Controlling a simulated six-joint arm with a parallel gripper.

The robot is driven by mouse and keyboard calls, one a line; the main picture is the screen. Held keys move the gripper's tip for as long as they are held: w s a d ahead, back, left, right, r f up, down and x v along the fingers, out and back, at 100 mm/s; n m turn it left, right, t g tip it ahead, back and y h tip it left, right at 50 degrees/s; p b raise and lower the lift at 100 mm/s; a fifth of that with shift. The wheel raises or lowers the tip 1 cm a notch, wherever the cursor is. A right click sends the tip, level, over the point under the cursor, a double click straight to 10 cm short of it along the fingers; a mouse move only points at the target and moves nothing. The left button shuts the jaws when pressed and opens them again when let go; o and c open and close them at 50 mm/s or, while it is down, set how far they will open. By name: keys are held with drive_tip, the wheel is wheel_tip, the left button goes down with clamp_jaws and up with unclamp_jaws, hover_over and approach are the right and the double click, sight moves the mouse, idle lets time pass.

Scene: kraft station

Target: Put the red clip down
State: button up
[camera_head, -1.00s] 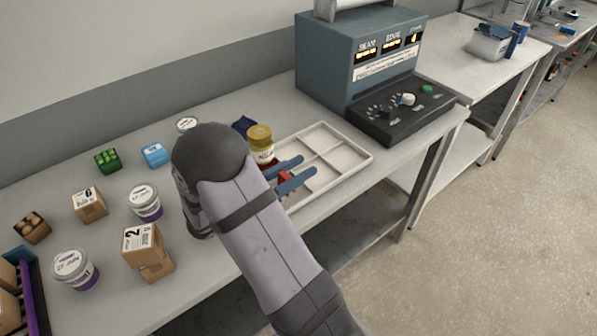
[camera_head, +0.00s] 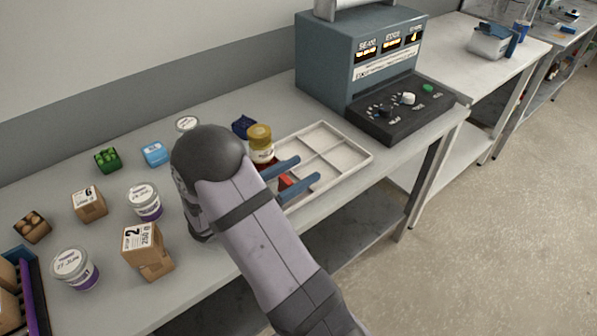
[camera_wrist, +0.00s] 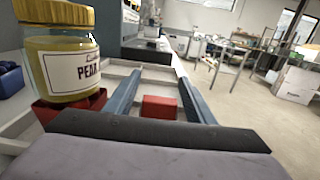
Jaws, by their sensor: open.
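The red clip (camera_head: 285,181) lies in the white compartment tray (camera_head: 358,156), in a near-left compartment. It also shows in the wrist view (camera_wrist: 160,107), between the two blue fingers and touching neither that I can see. My gripper (camera_head: 302,169) is open, its fingers apart on either side of the clip. Part of the clip is hidden by the near finger in the head view. Whether it rests fully on the tray floor is hard to tell.
A yellow-lidded jar (camera_head: 260,143) stands in a red holder (camera_wrist: 62,108) just left of my fingers. A dark blue item (camera_head: 243,125) lies behind it. A control machine (camera_head: 365,65) stands behind the tray. Tubs and boxes (camera_head: 147,252) fill the left bench.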

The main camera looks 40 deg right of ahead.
drive_tip(key=shift+a, duration=0.5)
drive_tip(key=shift+a+r+b, duration=0.2)
drive_tip(key=shift+a+b, duration=0.4)
drive_tip(key=shift+a, duration=0.55)
drive_tip(key=shift+d+r, duration=0.15)
drive_tip(key=shift+r, duration=3.3)
drive_tip(key=shift+s+f+p, duration=0.1)
drive_tip(key=shift+s+p, duration=0.2)
drive_tip(key=s+f+m+g+y+p, duration=0.1)
drive_tip(key=s+y, duration=0.1)
drive_tip(key=s, duration=0.1)
drive_tip(key=s+a+f+m+g+y+p, duration=0.1)
drive_tip(key=s+m+y, duration=0.1)
drive_tip(key=s+f+m+g+y+p, duration=0.1)
drive_tip(key=s+f+m, duration=0.1)
drive_tip(key=s, duration=0.1)
drive_tip(key=shift+s+a+y, duration=0.2)
drive_tip(key=shift+s+y, duration=0.15)
drive_tip(key=shift+y, duration=0.05)
drive_tip(key=s+a+f+m+t+y+p, duration=0.1)
drive_tip(key=s+a+m+y+p, duration=0.1)
drive_tip(key=a+m+y, duration=0.4)
drive_tip(key=s+a+f+m+t+y+p, duration=0.1)
drive_tip(key=a+m+y+p, duration=0.3)
drive_tip(key=a, duration=0.8)
drive_tip(key=f+m+t+y, duration=0.1)
drive_tip(key=m+y, duration=0.1)
drive_tip(key=m, duration=0.1)
drive_tip(key=shift+s, duration=0.35)
